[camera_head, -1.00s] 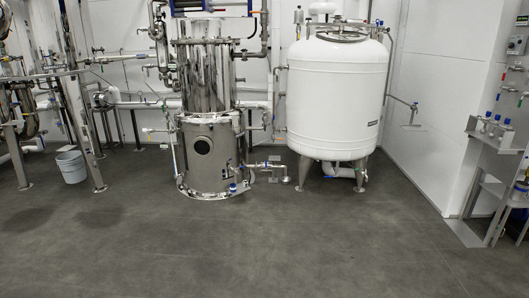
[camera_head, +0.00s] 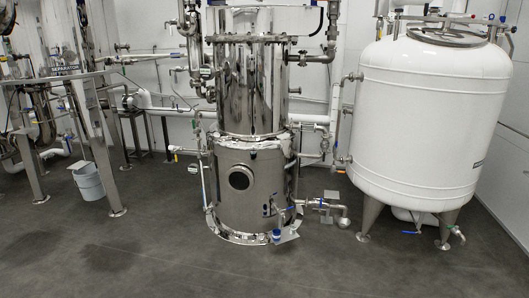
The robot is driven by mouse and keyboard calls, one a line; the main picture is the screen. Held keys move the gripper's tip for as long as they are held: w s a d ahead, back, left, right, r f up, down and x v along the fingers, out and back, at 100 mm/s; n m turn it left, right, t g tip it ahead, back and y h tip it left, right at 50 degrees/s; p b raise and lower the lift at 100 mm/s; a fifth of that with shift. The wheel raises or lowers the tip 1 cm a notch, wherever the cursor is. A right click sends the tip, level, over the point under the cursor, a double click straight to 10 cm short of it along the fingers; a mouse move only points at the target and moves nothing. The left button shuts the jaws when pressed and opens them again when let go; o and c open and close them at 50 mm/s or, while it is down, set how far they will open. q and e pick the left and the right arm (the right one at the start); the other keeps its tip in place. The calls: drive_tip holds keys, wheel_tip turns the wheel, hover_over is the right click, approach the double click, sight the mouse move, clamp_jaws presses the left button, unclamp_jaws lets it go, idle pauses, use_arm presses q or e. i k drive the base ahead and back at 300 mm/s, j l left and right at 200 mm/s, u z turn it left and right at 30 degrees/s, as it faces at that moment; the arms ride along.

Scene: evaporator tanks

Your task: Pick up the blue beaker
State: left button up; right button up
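No object in view is clearly a blue beaker. A small blue-topped item (camera_head: 277,235) shows at the front foot of the steel tank, on or beside a small metal plate. It is too small to tell whether it is a beaker or a valve part. Neither of my grippers is in view.
The tall steel tank (camera_head: 240,175) stands in the middle, with a valve pipe (camera_head: 325,206) low on its right. A white tank (camera_head: 430,120) on legs stands at right. A grey bucket (camera_head: 88,181) sits at left by steel frame legs (camera_head: 103,160). The front floor (camera_head: 200,275) is clear.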

sight(276, 235)
drive_tip(key=i, duration=2.4)
